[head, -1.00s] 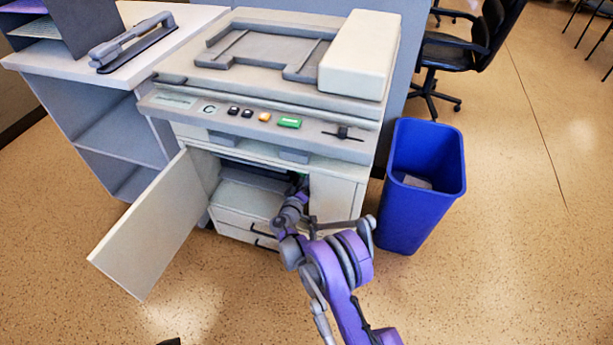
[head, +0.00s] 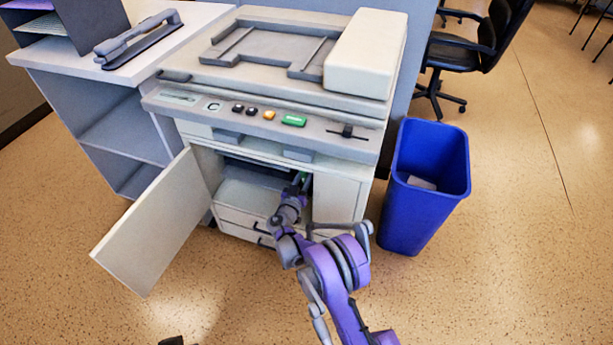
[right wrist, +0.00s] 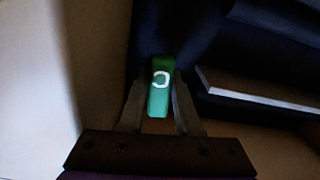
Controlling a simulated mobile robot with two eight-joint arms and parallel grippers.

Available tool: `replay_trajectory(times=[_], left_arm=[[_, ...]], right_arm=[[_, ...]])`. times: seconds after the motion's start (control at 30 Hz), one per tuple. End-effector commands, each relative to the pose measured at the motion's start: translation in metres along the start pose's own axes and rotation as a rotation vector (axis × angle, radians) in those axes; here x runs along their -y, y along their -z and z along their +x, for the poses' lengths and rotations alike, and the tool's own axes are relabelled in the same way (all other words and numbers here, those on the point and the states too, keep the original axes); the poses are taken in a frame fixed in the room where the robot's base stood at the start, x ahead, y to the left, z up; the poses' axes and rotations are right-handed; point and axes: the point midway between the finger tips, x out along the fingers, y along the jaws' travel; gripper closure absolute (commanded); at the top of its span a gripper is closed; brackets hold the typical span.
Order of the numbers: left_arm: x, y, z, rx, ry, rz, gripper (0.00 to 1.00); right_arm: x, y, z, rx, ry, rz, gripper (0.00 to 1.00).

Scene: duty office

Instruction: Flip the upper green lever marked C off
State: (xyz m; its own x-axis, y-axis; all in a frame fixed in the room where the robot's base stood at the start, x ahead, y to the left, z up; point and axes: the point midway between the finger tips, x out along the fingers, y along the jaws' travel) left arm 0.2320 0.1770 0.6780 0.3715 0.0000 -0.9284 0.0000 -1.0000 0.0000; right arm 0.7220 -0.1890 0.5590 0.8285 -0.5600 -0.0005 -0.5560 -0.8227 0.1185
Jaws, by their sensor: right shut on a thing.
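A green lever marked C (right wrist: 159,88) shows in the right wrist view, inside the dark interior of the copier (head: 262,85). A small bit of green also shows at the opening in the head view, beside my right gripper (head: 301,181). My right gripper (right wrist: 159,105) is shut on the lever, with one finger on each side of it. The mark C faces the wrist camera. A second lever is not visible. My left gripper is not clearly in view; only a small dark piece shows at the bottom edge of the head view.
The copier's door (head: 150,222) stands open to the left of the opening. A blue bin (head: 425,190) stands close on the copier's right. A shelf unit (head: 122,130) with a stapler-like tool (head: 138,40) stands at the left. The floor in front is clear.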

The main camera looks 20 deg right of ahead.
Motion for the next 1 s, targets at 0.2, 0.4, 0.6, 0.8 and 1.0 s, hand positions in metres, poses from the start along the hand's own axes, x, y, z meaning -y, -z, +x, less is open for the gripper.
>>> replay_trajectory(times=[0.2,0.4,0.6,0.8,1.0], left_arm=[[0.0000,0.0000,0.0000,0.000,0.000,0.000,1.00],[0.0000,0.0000,0.0000,0.000,0.000,0.000,1.00],[0.0000,0.0000,0.0000,0.000,0.000,0.000,1.00],[0.0000,0.0000,0.0000,0.000,0.000,0.000,1.00],[0.0000,0.0000,0.0000,0.000,0.000,0.000,1.00]], right_arm=[[0.0032,0.0003,0.0000,-0.001,0.001,0.091,1.00],[0.0042,0.0006,0.0000,-0.001,0.001,0.127,1.00],[0.0045,0.0007,0.0001,-0.001,0.001,0.136,1.00],[0.0045,0.0007,0.0001,-0.001,0.001,0.136,1.00],[0.0044,0.0007,0.0000,0.000,0.001,0.135,0.55]])
